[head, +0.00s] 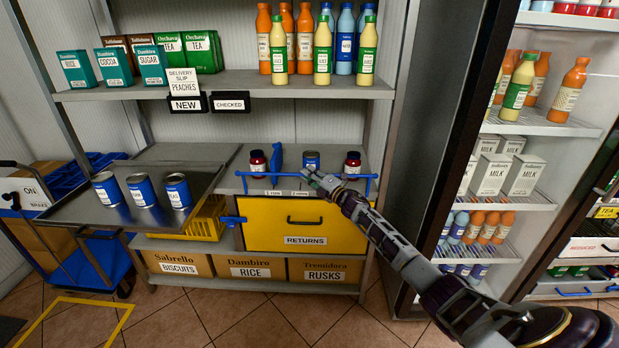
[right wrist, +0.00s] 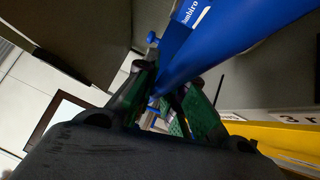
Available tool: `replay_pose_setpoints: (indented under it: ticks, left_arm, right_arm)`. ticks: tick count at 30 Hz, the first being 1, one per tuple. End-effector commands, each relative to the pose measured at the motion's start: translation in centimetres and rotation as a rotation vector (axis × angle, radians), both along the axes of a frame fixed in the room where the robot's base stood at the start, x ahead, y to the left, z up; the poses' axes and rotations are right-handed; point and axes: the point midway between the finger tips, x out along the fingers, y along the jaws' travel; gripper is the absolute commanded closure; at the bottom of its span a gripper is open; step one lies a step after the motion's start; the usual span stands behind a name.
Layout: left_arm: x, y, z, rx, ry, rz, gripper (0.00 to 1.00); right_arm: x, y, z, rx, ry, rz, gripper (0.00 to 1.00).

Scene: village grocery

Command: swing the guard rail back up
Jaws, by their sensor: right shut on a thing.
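The guard rail (head: 349,177) is a thin blue bar running along the front of the middle shelf, above the yellow returns drawer (head: 265,228). My right gripper (head: 316,180) is at the middle of the rail and shut on it, in front of a blue can (head: 311,158). In the right wrist view a broad blue bar (right wrist: 235,45) runs diagonally up from between the fingers (right wrist: 165,105). The fingers hide part of the rail. My left gripper is not in view.
Two dark jars with red lids, one at the left (head: 257,161) and one at the right (head: 352,163), stand behind the rail, with a blue object (head: 278,157) between them. A tray (head: 88,210) with three blue cans juts out at left. An open fridge (head: 520,140) stands at right.

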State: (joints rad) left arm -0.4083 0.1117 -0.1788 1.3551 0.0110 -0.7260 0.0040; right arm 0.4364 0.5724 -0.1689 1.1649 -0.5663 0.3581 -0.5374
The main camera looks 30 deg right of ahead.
Motion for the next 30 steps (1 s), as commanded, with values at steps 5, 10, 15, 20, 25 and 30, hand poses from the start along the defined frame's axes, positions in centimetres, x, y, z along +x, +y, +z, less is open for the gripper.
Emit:
replay_pose_setpoints:
  ticks: [5,10,15,20,25,30]
  left_arm:
    - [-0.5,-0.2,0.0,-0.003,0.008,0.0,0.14]
    - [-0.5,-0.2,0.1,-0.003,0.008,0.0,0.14]
    - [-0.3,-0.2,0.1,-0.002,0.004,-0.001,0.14]
    - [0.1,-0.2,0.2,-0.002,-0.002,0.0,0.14]
    - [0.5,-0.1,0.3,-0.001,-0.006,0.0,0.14]
    - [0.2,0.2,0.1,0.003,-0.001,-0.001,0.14]
  right_arm:
    - [0.0,-0.1,-0.3,-0.002,0.004,-0.002,1.0]
    - [0.0,-0.1,-0.4,-0.002,0.005,-0.002,1.0]
    - [0.0,-0.1,-0.5,-0.002,0.007,-0.001,0.85]
    - [0.0,-0.1,-0.4,-0.001,0.006,-0.001,0.66]
    - [0.0,0.0,-0.3,-0.001,0.004,-0.001,0.66]
    - [0.0,0.0,-0.2,-0.001,0.003,0.0,0.66]
